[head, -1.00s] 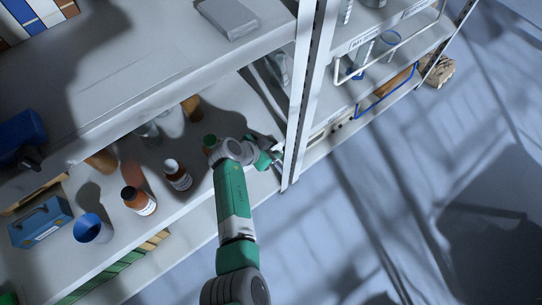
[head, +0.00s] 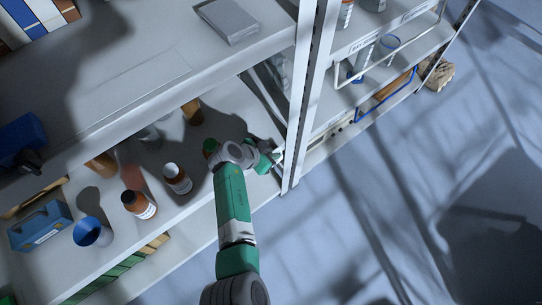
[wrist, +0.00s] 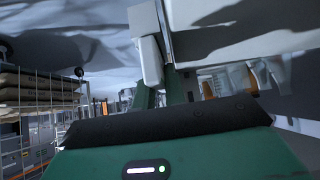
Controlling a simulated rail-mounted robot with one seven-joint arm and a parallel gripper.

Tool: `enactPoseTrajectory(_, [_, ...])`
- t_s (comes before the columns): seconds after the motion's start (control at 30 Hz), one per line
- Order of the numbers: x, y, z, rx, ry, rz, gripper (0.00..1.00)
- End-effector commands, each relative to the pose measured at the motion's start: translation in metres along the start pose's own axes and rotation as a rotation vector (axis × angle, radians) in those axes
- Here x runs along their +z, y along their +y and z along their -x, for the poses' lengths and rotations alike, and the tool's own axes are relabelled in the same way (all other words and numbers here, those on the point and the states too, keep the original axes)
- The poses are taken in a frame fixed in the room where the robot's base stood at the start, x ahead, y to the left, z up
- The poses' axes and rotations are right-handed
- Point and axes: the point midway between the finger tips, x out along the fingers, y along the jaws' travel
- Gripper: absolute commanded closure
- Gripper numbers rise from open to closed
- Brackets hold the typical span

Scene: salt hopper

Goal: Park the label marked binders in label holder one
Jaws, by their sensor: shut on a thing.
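In the head view my gripper (head: 276,159) is at the right end of the middle shelf, close beside the upright post. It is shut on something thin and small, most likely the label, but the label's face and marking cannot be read. I cannot tell whether this block is a shelf edge. Label holder one cannot be picked out in either view.
The upright post (head: 298,120) is just right of my gripper. Brown bottles (head: 176,179) and a blue cup (head: 92,232) stand on the middle shelf (head: 225,118). A grey box (head: 228,20) lies on the shelf above. Wire-railed shelves are at right; the floor (head: 400,210) is clear.

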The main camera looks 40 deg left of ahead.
Motion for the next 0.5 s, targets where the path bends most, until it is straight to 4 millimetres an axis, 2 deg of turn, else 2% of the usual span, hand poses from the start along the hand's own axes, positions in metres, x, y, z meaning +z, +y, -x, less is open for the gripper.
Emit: enactPoseTrajectory(0.5, [-0.016,0.000,0.016,-0.001,0.000,0.001,1.00])
